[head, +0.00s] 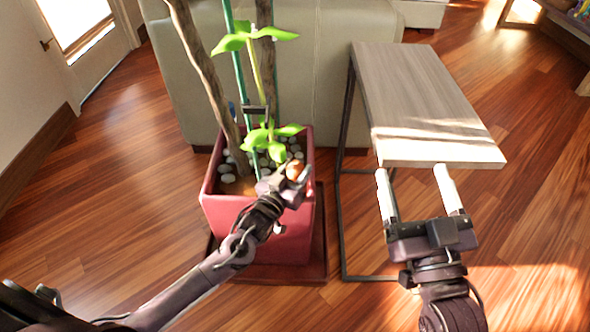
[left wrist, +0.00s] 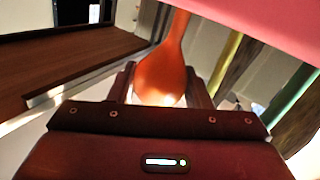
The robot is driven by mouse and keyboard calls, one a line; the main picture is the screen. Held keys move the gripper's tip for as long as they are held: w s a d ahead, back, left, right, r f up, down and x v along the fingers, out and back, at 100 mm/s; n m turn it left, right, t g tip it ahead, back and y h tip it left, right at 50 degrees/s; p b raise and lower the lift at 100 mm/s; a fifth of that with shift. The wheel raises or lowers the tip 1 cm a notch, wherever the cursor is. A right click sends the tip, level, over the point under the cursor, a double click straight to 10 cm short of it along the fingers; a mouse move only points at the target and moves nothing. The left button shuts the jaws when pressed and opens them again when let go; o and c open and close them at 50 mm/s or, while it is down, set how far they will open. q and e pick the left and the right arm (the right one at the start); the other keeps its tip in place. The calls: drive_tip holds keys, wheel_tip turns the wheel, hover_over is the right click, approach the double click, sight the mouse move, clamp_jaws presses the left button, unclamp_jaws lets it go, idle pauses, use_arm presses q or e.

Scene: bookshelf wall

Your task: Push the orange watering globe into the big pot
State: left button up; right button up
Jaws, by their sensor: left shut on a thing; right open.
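The big pot (head: 222,213) is red and square and stands on a dark red saucer (head: 318,262) in the head view. My left gripper (head: 283,180) is over its front right rim, shut on the orange watering globe (head: 295,169). In the left wrist view the globe (left wrist: 161,72) sits between the fingers of my left gripper (left wrist: 160,88), and its neck runs up out of the frame. I cannot tell whether its tip is in the soil. My right gripper (head: 420,190) is open and empty in front of the side table.
The pot holds a plant (head: 262,135) with green leaves, thick brown stems, a green stake and pebbles (head: 228,178). A wood-topped side table (head: 420,100) with a thin black frame stands to the right. A beige sofa (head: 335,70) is behind. Wooden floor is clear at left.

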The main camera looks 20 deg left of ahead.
use_arm(q)
drive_tip(key=shift+f+b, duration=1.15)
drive_tip(key=shift+f, duration=0.7)
drive_tip(key=shift+r, duration=0.1)
drive_tip(key=o, duration=1.5)
drive_tip(key=shift+a, duration=0.1)
drive_tip(key=s+p, duration=0.2)
drive_tip(key=s+a+r+p, duration=0.1)
drive_tip(key=s+p, duration=0.1)
drive_tip(key=s+r+p, duration=0.1)
drive_tip(key=s+p, duration=0.1)
drive_tip(key=s, duration=0.1)
drive_tip(key=shift+a, duration=0.15)
drive_tip(key=shift+w, duration=0.1)
